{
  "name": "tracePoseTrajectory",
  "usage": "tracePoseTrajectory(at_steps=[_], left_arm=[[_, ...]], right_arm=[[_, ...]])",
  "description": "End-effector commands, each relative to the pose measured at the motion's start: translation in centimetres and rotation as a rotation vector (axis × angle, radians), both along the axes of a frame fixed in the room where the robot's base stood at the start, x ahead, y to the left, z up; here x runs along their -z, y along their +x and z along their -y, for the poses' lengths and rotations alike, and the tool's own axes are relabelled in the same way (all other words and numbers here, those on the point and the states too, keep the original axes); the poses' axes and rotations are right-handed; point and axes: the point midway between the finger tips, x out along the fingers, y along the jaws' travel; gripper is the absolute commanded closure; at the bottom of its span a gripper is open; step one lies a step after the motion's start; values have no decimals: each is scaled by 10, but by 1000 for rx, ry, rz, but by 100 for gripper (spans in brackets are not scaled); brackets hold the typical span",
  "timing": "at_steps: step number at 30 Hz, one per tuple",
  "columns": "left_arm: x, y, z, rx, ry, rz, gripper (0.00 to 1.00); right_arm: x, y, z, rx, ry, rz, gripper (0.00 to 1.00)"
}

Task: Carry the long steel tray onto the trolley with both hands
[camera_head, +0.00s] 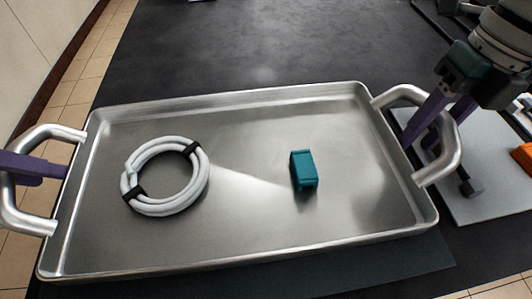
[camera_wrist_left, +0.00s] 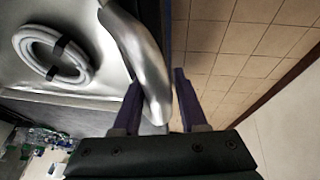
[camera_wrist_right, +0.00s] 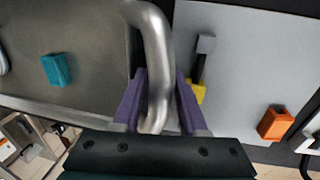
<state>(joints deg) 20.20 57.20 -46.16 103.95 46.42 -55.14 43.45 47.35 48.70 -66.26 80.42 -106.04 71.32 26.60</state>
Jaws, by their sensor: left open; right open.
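The long steel tray (camera_head: 250,240) lies on a dark surface with a loop handle at each short end. A coiled white hose (camera_head: 165,207) with black bands and a teal block (camera_head: 303,170) lie in it. My left gripper (camera_wrist_left: 158,90) is open, with its purple fingers on either side of the left handle (camera_head: 50,133). My right gripper (camera_wrist_right: 160,85) is open, with its fingers on either side of the right handle (camera_head: 450,150). A gap shows beside the handle in both wrist views. I cannot identify the trolley in these views.
A light grey panel (camera_wrist_right: 250,60) is right of the tray, with an orange block (camera_wrist_right: 273,123) and a yellow piece (camera_wrist_right: 197,92). Dark surface (camera_head: 260,50) beyond the tray is clear. Tiled floor (camera_head: 85,85) and a pale wall (camera_head: 40,40) are at the left.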

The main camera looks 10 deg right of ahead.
Motion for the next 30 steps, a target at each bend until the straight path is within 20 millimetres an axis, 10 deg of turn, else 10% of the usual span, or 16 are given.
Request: tracePoseTrajectory(at_steps=[7, 18, 30], left_arm=[[0, 0, 0, 0, 0, 0, 59], [0, 0, 0, 0, 1, 0, 100], [0, 0, 0, 0, 1, 0, 100]], right_arm=[[0, 0, 0, 0, 0, 0, 59], [0, 0, 0, 1, 0, 0, 100], [0, 0, 0, 1, 1, 0, 100]])
